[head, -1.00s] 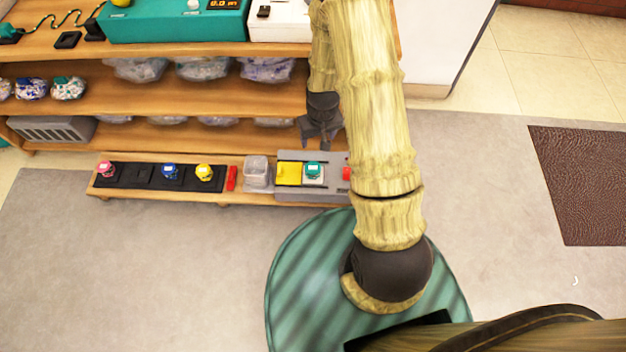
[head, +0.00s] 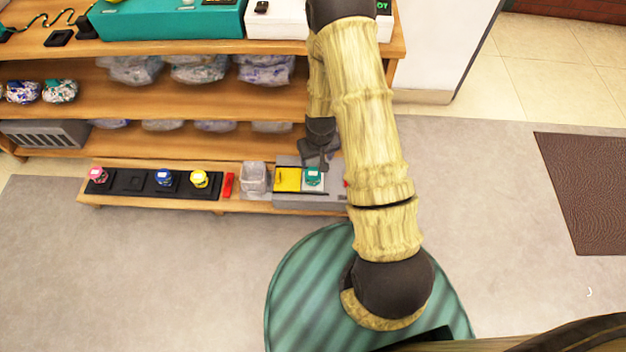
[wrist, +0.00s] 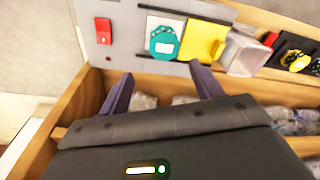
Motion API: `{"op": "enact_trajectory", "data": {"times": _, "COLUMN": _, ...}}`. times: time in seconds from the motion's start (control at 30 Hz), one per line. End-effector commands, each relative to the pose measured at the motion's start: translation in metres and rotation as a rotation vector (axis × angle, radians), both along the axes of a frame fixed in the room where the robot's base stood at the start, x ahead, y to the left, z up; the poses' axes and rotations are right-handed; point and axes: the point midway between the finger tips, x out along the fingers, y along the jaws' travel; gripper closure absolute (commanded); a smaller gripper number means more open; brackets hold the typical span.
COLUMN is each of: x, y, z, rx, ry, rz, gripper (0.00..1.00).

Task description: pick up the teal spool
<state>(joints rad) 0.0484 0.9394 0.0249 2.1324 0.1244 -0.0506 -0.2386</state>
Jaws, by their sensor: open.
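The teal spool (head: 313,176) stands on a white square of the grey panel on the low front shelf, right of a yellow square. It also shows in the wrist view (wrist: 164,42), beyond my fingers. My gripper (head: 318,160) is just behind and above the spool in the head view. In the wrist view my gripper (wrist: 158,84) is open, its two fingers apart and nothing between them but shelf edge. The spool appears ahead of the fingertips, apart from them.
A yellow square (wrist: 203,42), a clear container (head: 253,178) and a red block (head: 228,185) lie left of the spool in the head view. Pink, blue and yellow spools (head: 199,179) stand on a black strip. The upper shelf (head: 200,101) overhangs behind.

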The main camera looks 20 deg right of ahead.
Motion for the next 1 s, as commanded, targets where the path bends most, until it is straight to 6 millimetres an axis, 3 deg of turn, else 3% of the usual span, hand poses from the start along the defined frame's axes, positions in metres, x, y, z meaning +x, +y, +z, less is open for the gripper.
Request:
{"op": "enact_trajectory", "data": {"times": 0.03, "x": 0.0, "y": 0.0, "z": -0.015, "rx": 0.0, "ry": 0.002, "rz": 0.0, "gripper": 0.35}}
{"op": "enact_trajectory", "data": {"times": 0.3, "x": 0.006, "y": 0.001, "z": -0.055, "rx": 0.0, "ry": 0.0, "rz": -0.001, "gripper": 0.35}}
{"op": "enact_trajectory", "data": {"times": 0.73, "x": 0.007, "y": 0.001, "z": -0.058, "rx": 0.0, "ry": 0.0, "rz": 0.0, "gripper": 0.35}}
{"op": "enact_trajectory", "data": {"times": 1.0, "x": 0.008, "y": 0.007, "z": -0.086, "rx": 0.0, "ry": 0.0, "rz": 0.001, "gripper": 0.35}}
